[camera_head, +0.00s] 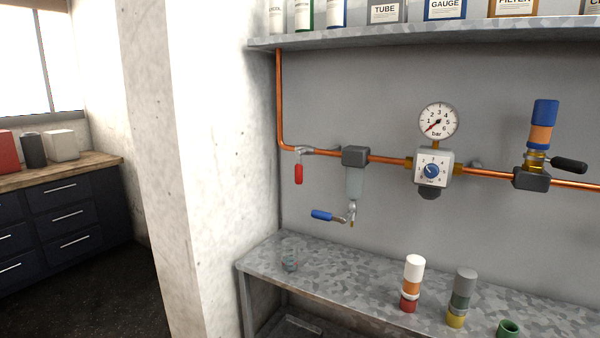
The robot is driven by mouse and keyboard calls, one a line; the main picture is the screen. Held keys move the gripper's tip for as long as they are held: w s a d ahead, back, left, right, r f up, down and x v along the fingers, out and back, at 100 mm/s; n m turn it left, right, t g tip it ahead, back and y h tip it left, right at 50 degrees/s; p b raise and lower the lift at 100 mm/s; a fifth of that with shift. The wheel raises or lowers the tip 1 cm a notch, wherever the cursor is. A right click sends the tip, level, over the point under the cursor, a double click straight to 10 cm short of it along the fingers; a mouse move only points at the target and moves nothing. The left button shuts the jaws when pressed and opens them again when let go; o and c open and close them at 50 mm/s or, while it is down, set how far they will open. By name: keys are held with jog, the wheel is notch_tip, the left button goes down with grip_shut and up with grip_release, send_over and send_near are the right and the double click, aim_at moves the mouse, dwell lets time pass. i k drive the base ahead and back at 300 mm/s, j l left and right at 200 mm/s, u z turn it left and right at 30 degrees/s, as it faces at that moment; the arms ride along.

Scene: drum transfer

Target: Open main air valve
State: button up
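A copper air pipe (389,159) comes down from the shelf at the left of the grey wall panel and runs right. A valve with a red lever (299,173) sits on the pipe just past the bend; its lever hangs straight down, across the pipe. A blue-handled drain valve (322,215) is below the grey filter unit (355,180). A valve with a black lever (568,165) sits at the right, under a blue and orange cylinder (543,122). No label shows which valve is the main one. The gauge (438,121) has a red needle at its lower left. My gripper is not in view.
A regulator with a blue knob (432,170) is under the gauge. Below, a metal bench (345,275) holds a small glass and several coloured parts at the right. A shelf (400,37) with boxes overhangs the pipe. A white pillar (205,170) stands at the left.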

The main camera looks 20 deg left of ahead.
aim_at(299, 168)
jog(key=i+j+u, duration=0.1)
jog(key=u, duration=0.25)
jog(key=i+j+u, duration=0.1)
jog(key=j+u, duration=0.25)
jog(key=i+u, duration=0.15)
jog(key=u, duration=0.15)
